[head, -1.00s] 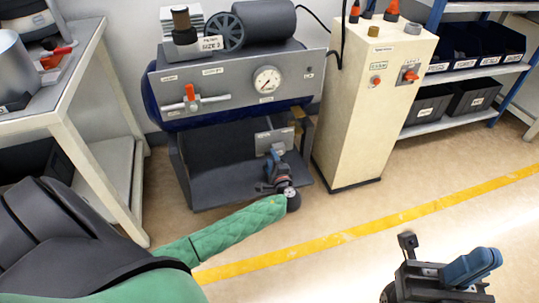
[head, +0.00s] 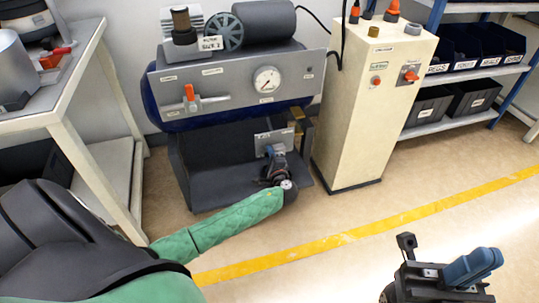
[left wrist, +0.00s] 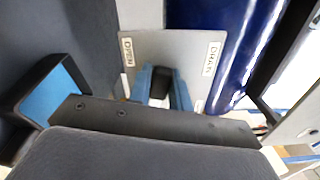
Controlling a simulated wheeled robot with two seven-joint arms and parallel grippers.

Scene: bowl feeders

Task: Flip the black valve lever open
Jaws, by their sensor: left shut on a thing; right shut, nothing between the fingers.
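The black valve lever (left wrist: 160,83) shows in the left wrist view between the blue fingertips of my left gripper (left wrist: 161,90). My left gripper is shut on it, in front of a grey metal plate (left wrist: 185,48) labelled OPEN on the left and DRAIN on the right. In the head view this plate (head: 262,138) sits low under the compressor's tank, and my left gripper (head: 274,152) covers the lever there. My right gripper (head: 468,268) is shut and empty at the lower right, far from the plate.
The compressor's front panel (head: 230,85) carries a gauge and a red-handled valve above the plate. A cream cabinet (head: 365,110) stands close to the right. A workbench (head: 75,95) is at the left. The floor at the right is open, crossed by a yellow line.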

